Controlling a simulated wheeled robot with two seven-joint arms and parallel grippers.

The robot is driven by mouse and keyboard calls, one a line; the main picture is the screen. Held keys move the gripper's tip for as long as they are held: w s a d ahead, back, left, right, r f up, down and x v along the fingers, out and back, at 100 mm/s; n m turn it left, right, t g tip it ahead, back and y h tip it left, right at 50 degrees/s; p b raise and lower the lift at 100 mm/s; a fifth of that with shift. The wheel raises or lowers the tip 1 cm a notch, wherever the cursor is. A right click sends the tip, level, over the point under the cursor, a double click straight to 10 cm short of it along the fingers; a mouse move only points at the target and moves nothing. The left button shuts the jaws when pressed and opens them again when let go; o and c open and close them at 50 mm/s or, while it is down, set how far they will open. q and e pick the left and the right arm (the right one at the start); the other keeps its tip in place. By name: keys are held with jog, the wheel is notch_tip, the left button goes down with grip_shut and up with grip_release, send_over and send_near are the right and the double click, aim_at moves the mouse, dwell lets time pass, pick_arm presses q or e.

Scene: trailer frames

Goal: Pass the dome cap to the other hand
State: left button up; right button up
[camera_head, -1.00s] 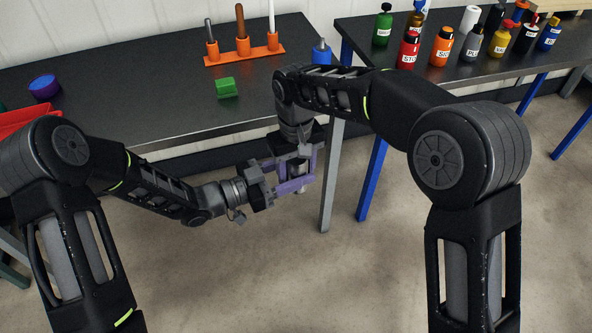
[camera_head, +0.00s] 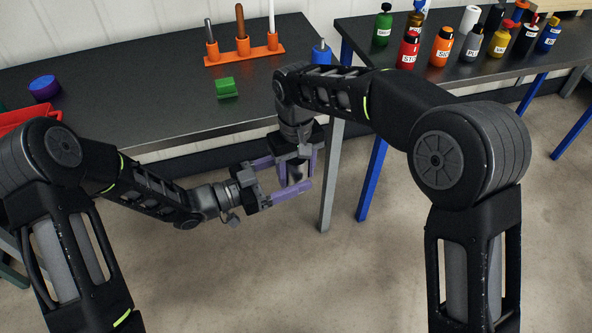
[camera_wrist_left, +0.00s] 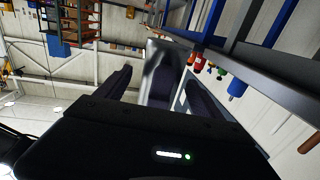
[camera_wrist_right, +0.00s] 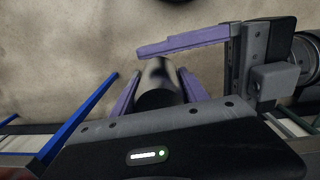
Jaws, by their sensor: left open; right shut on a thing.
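The dome cap (camera_head: 295,173) is a dark grey rounded cylinder, small and partly hidden in the head view. It shows clearly in the right wrist view (camera_wrist_right: 158,84) and in the left wrist view (camera_wrist_left: 163,72). My right gripper (camera_head: 299,180) points down and is shut on the cap, one purple finger on each side. My left gripper (camera_head: 291,174) comes in from the left, open, with its purple fingers spread around the cap's place. In the left wrist view the cap stands between its fingers, apparently apart from both.
Both grippers are over open floor in front of the black table (camera_head: 150,110). Several bottles stand on the right table (camera_head: 431,73).

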pick_arm(q)
jog(key=v, duration=1)
jog(key=shift+a, duration=0.2)
notch_tip(320, 180, down, 18)
jog(key=d+n+y, duration=0.3)
jog(key=n+y, duration=0.6)
jog(key=n, duration=0.1)
jog(key=s+d+f+n+g+y, duration=0.1)
jog(key=s+f+n+g, duration=0.1)
jog(key=s+f, duration=0.3)
jog(key=s+d+f+n+g+y, duration=0.1)
jog(key=s+f+g, duration=0.4)
jog(key=s, duration=0.9)
jog(key=shift+f+n+g+y, duration=0.15)
jog(key=shift+n+g+y, duration=0.2)
jog(key=shift+n, duration=0.35)
